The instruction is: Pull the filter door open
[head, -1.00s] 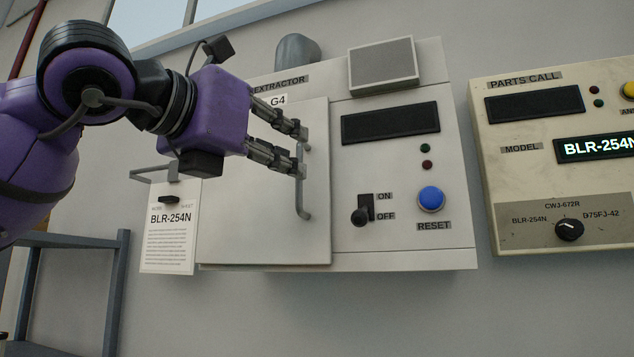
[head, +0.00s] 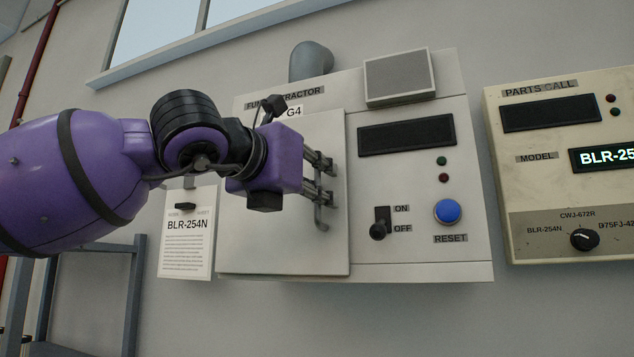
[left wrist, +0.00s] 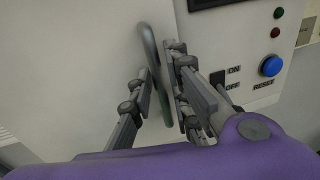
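The filter door (head: 285,245) is a flat pale panel on the left of the fume extractor (head: 410,265), marked G4. It looks closed. Its grey bar handle (head: 320,218) stands upright near the door's right edge. My left gripper (head: 322,178) is at the handle, and its fingers hide the handle's upper part. In the left wrist view the handle (left wrist: 150,50) runs between the two fingers of my left gripper (left wrist: 162,75). The fingers are apart, with a gap to the left finger; whether the right finger touches the bar I cannot tell. My right gripper is not in view.
Right of the door are an ON/OFF switch (head: 379,228), a blue RESET button (head: 447,211) and a dark display (head: 406,135). A BLR-254N sheet (head: 187,245) hangs at the left. A parts call panel (head: 540,185) is on the wall at right.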

